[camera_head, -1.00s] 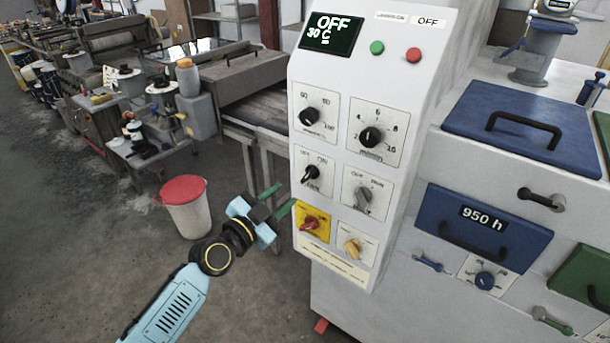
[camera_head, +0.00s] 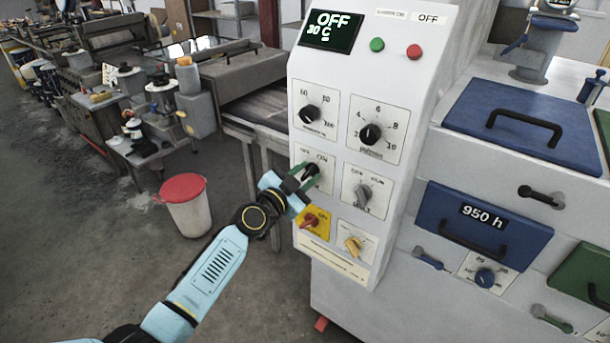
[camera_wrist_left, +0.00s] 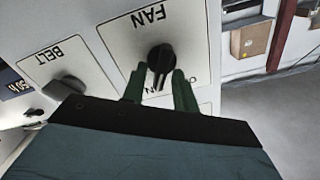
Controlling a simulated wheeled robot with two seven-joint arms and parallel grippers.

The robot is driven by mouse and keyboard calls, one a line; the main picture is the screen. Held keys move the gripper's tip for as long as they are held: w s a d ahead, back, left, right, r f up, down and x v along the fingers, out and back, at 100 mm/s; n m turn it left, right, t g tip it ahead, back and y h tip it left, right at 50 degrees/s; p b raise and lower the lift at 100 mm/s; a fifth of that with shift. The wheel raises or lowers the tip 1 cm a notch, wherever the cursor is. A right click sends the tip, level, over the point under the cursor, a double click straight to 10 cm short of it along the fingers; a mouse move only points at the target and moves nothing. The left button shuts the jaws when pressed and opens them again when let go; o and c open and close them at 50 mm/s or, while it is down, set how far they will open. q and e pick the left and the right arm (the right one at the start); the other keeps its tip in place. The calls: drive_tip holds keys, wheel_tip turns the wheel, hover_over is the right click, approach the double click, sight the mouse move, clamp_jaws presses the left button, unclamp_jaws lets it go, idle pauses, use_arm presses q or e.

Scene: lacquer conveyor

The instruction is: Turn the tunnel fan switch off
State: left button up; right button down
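The fan switch is a black rotary knob (camera_head: 311,170) on the white control panel, left column, middle row. In the left wrist view the knob (camera_wrist_left: 159,56) sits upside down below the word FAN, its bar pointing between the green fingers toward the ON side of the partly hidden labels. My left gripper (camera_head: 306,180) is at the panel in front of this knob. In the left wrist view its green fingers (camera_wrist_left: 158,88) are apart, one on each side of the bar, with gaps visible. My right gripper is not in view.
The grey belt knob (camera_head: 363,194) is just right of the fan switch. A red knob on a yellow plate (camera_head: 312,219) and a yellow knob (camera_head: 353,246) lie below. The display (camera_head: 330,32) reads OFF, 30 C. A red-lidded bin (camera_head: 188,208) stands left.

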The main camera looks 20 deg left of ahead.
use_arm(q)
clamp_jaws()
drive_tip(key=shift+n, duration=0.4)
drive_tip(key=shift+a+n+b, duration=0.1)
drive_tip(key=shift+n+b, duration=0.3)
drive_tip(key=shift+n, duration=0.6)
drive_tip(key=n, duration=0.3)
drive_tip(key=shift+a+n+b, duration=0.15)
drive_tip(key=shift+n+b, duration=0.15)
drive_tip(key=shift+b, duration=0.1)
drive_tip(key=shift+w+a+f+n+b, duration=0.15)
drive_tip(key=shift+n+b, duration=0.1)
drive_tip(key=shift+n, duration=1.65)
drive_tip(key=shift+a+r+n+b, duration=0.1)
drive_tip(key=shift+n+b, duration=0.1)
drive_tip(key=shift+n, duration=1.7)
drive_tip(key=shift+a, duration=0.1)
drive_tip(key=shift+o, duration=0.8)
unclamp_jaws()
